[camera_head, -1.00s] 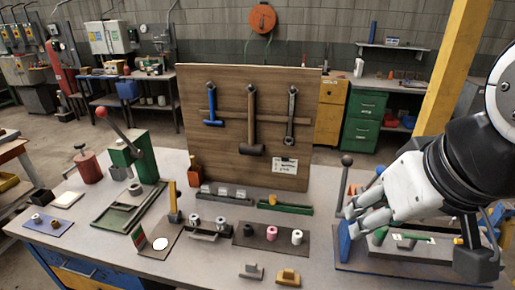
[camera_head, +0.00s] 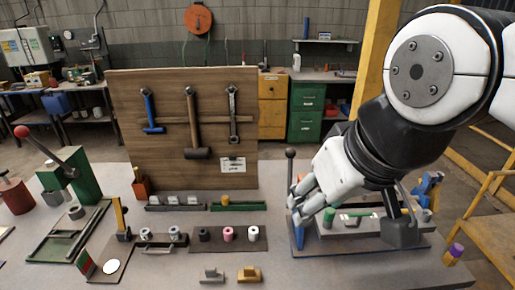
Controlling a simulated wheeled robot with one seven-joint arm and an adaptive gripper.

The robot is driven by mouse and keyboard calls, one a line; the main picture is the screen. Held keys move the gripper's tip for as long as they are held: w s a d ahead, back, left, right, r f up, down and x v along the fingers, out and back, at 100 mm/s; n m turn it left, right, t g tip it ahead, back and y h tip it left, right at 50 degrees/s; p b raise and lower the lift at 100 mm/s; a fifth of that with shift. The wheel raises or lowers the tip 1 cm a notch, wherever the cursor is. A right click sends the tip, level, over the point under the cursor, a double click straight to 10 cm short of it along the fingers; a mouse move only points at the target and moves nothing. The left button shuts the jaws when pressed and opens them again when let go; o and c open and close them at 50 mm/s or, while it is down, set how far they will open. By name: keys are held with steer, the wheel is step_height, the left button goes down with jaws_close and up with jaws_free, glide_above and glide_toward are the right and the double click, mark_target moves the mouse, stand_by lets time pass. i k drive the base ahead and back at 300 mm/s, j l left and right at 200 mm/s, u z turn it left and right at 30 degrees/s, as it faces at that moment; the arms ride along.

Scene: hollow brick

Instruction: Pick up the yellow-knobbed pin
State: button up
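A small yellow knob (camera_head: 225,199) stands up from the green rail (camera_head: 238,207) on the bench, below the tool board; the pin's shaft under it is not visible. Another small yellow piece (camera_head: 405,211) shows on the fixture at the right, partly behind my arm; I cannot tell what it is. My gripper (camera_head: 308,203) hangs over the left end of that fixture, to the right of the green rail and apart from it. Its white fingers point down and left. Nothing is seen held, but the gap between the fingertips is not clear.
The fixture's base plate (camera_head: 375,252) lies under my arm, with a dark-knobbed lever (camera_head: 291,170) at its left. The tool board (camera_head: 180,110) rises behind.

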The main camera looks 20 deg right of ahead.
mark_target(224, 198)
steer(key=i+j+z, duration=0.2)
steer(key=j+z, duration=0.15)
steer(key=i+j+z, duration=0.1)
steer(key=j+z, duration=0.25)
steer(key=i+j+z, duration=0.1)
steer(key=j+z, duration=0.6)
steer(key=j, duration=0.15)
